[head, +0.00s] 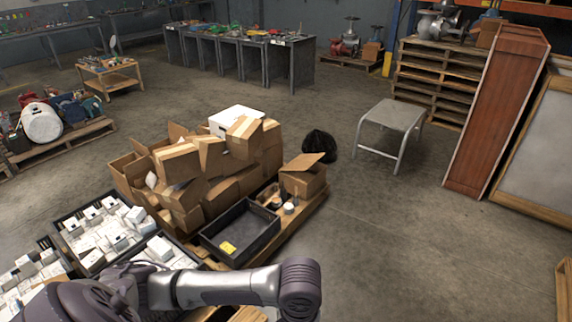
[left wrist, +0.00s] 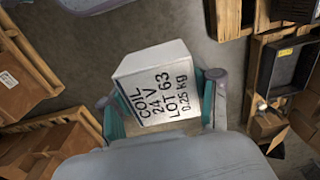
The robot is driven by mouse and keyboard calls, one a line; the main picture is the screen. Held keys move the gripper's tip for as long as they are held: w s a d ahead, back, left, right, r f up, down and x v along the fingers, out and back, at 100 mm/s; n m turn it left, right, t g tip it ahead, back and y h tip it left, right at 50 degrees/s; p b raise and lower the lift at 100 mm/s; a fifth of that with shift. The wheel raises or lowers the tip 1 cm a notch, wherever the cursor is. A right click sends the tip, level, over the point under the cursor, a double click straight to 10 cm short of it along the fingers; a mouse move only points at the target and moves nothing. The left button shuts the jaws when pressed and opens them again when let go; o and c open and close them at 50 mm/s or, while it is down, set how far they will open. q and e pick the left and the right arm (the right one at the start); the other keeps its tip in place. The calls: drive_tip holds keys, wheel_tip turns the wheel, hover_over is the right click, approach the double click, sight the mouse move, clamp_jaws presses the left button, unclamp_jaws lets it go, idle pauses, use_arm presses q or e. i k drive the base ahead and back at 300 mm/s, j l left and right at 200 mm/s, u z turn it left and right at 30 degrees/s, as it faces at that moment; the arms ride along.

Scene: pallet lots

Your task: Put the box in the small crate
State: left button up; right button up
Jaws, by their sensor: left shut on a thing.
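My left gripper (left wrist: 162,103) is shut on a white box (left wrist: 158,85) printed "COIL 24 V LOT 63 0.25 kg", seen in the left wrist view between the two teal-padded fingers. The box is tilted in the picture and clear of other things. A small black crate (head: 243,228) with a yellow label inside stands on the pallet in the head view and looks empty. It also shows in the left wrist view (left wrist: 291,62) at upper right, apart from the box. My left gripper is outside the head view. My right gripper is in neither view.
Brown cartons (head: 178,163) are piled behind the crate, and an open carton (head: 303,181) stands right of it. Black crates of white boxes (head: 92,262) are at left. A grey stool (head: 390,116) stands beyond.

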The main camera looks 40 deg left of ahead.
sight(256, 223)
drive_tip(key=i+u, duration=0.1)
drive_tip(key=i, duration=0.6)
drive_tip(key=i+l, duration=0.1)
drive_tip(key=i, duration=0.65)
drive_tip(key=i+l+u, duration=0.15)
drive_tip(key=i, duration=0.55)
drive_tip(key=i+j+u, duration=0.2)
drive_tip(key=u, duration=0.25)
drive_tip(key=i+u, duration=0.85)
drive_tip(key=i+l+u, duration=0.1)
drive_tip(key=u, duration=0.3)
drive_tip(key=i+l+u, duration=0.3)
drive_tip(key=u, duration=0.15)
drive_tip(key=i, duration=0.05)
